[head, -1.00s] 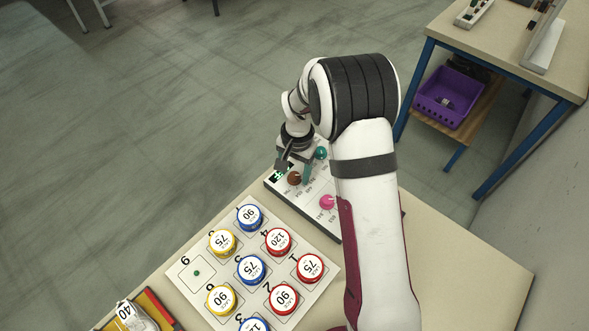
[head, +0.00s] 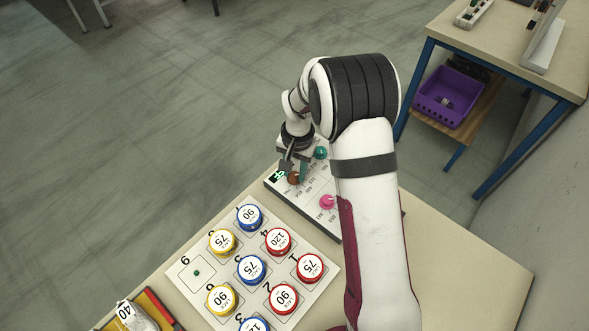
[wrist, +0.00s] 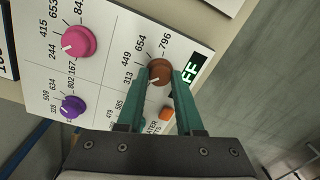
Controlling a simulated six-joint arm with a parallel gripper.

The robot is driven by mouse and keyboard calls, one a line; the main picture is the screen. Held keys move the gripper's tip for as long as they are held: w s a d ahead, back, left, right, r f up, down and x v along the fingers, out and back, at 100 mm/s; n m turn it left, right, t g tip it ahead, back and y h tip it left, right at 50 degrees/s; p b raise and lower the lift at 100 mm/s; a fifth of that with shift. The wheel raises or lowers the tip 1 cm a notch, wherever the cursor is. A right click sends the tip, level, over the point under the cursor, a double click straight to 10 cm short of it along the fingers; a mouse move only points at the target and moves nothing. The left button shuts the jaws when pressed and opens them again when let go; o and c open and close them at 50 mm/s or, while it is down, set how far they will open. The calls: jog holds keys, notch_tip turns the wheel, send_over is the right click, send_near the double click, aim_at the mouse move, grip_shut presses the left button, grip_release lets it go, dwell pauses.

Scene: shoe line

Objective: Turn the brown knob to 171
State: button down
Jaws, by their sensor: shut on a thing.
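The brown knob (wrist: 160,70) stands on a white panel (wrist: 118,52) with printed numbers 313, 449, 654 and 796 around it. Its pale pointer mark is on the lower-left side, near 313. My gripper (wrist: 166,78) has its two green fingers on either side of the knob, shut on it. A small dark display (wrist: 189,72) with lit green characters is beside the knob; only "FF" can be read, the rest is hidden by a finger. In the head view the brown knob (head: 293,179) shows below my gripper (head: 295,171).
A pink knob (wrist: 72,42), a purple knob (wrist: 72,106) and an orange button (wrist: 166,114) share the panel; a teal knob (head: 320,153) is close to my gripper. A board (head: 188,290) with several coloured round tins lies in front on the table.

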jog(key=n, duration=0.6)
jog(key=shift+n, duration=0.3)
dwell(0.4)
jog(key=c, duration=0.6)
grip_release()
jog(key=shift+o, duration=0.2)
notch_tip(320, 180, up, 16)
jog(key=shift+d, duration=0.45)
jog(key=shift+f, duration=0.1)
